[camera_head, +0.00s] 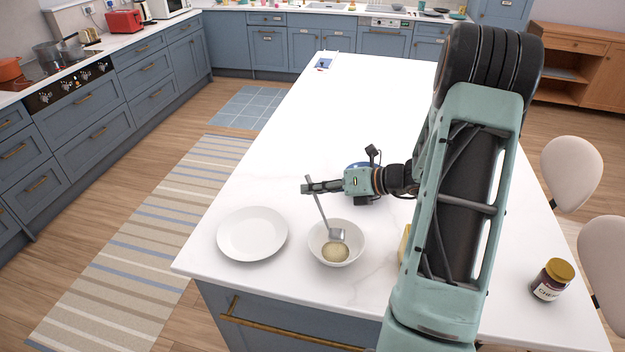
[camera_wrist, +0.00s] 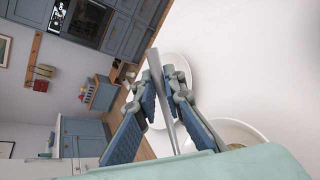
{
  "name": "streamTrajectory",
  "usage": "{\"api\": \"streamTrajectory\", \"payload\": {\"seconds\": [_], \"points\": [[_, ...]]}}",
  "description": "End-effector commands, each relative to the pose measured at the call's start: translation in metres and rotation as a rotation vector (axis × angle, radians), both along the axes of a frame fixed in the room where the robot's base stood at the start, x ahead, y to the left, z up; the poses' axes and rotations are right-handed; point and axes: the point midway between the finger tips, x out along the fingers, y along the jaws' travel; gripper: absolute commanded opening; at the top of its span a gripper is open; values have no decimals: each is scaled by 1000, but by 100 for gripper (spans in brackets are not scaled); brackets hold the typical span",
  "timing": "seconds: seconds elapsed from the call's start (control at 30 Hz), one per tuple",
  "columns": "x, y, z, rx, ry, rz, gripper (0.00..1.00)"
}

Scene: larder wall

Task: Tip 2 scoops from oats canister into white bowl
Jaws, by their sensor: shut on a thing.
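My gripper (camera_head: 307,187) is shut on the handle of a grey metal scoop (camera_head: 337,235) above the island top. The scoop hangs down, slightly tilted, with its head inside the white bowl (camera_head: 316,245). A pale beige heap, looking like oats (camera_head: 335,252), lies in the bottom of the bowl. Whether the scoop's head holds any oats I cannot tell. In the wrist view the fingers (camera_wrist: 162,84) close around the scoop's handle, with the bowl (camera_wrist: 240,130) partly showing below. I cannot identify the oats canister; a yellow thing (camera_head: 404,245) is mostly hidden behind my arm.
A white plate (camera_head: 252,233) lies left of the bowl. A dark jar with a yellow lid (camera_head: 552,279) stands at the right. The far part of the island top (camera_head: 345,100) is mostly clear.

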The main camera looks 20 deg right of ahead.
Motion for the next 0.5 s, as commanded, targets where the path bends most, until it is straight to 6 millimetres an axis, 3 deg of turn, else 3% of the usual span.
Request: {"api": "streamTrajectory", "payload": {"seconds": [0.07, 0.5], "points": [[2, 0, 1, 16, 28, 1, 0], [18, -9, -39, 187, 343, 3, 0]]}}
